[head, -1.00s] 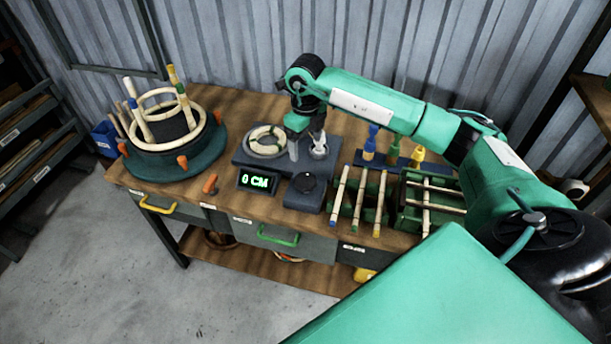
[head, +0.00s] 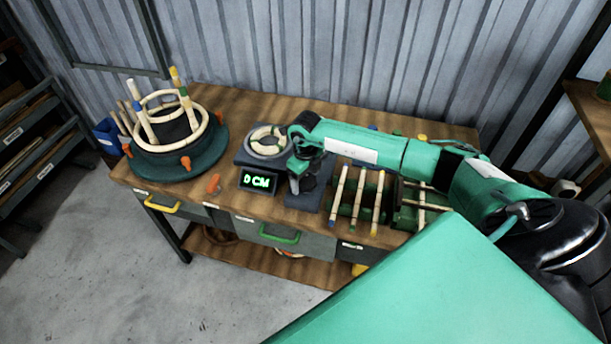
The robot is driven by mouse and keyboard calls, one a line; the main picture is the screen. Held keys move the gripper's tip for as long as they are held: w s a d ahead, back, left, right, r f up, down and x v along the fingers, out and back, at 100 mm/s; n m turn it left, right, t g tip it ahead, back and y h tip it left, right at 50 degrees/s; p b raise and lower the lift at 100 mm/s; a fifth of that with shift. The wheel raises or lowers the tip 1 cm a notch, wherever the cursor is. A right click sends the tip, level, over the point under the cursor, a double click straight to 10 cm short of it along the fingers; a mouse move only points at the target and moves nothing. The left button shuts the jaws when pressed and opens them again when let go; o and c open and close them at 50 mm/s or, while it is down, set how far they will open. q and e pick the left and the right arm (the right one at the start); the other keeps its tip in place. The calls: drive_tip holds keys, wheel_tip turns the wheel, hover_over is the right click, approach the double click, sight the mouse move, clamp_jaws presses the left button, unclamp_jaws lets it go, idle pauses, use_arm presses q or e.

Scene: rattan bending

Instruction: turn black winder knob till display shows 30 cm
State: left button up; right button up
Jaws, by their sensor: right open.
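The winder (head: 244,158) stands on the workbench with a coil of pale rattan (head: 268,140) on its round reel. Its small display (head: 259,181) glows green and reads 0 CM. The black winder knob (head: 309,183) is on the low block right of the display and is partly covered by my right gripper. My right gripper (head: 301,182) is open and points down at the knob; whether it touches the knob I cannot tell. My left gripper is not in view.
A green round jig (head: 180,160) with rattan hoops and upright sticks stands at the left of the bench (head: 236,101). Several rattan sticks (head: 358,200) lie on a green rack right of the knob. An orange handle (head: 214,184) sits at the front edge.

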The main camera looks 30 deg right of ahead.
drive_tip(key=c, duration=1)
drive_tip(key=m+b, duration=0.1)
drive_tip(key=m, duration=0.3)
drive_tip(key=shift+m+b, duration=0.3)
drive_tip(key=shift+b, duration=0.05)
drive_tip(key=m+b, duration=0.1)
drive_tip(key=m, duration=0.9)
drive_tip(key=shift+m+b, duration=0.3)
drive_tip(key=shift+m, duration=0.1)
drive_tip(key=m, duration=0.6)
drive_tip(key=shift+r, duration=0.1)
drive_tip(key=shift+m, duration=0.3)
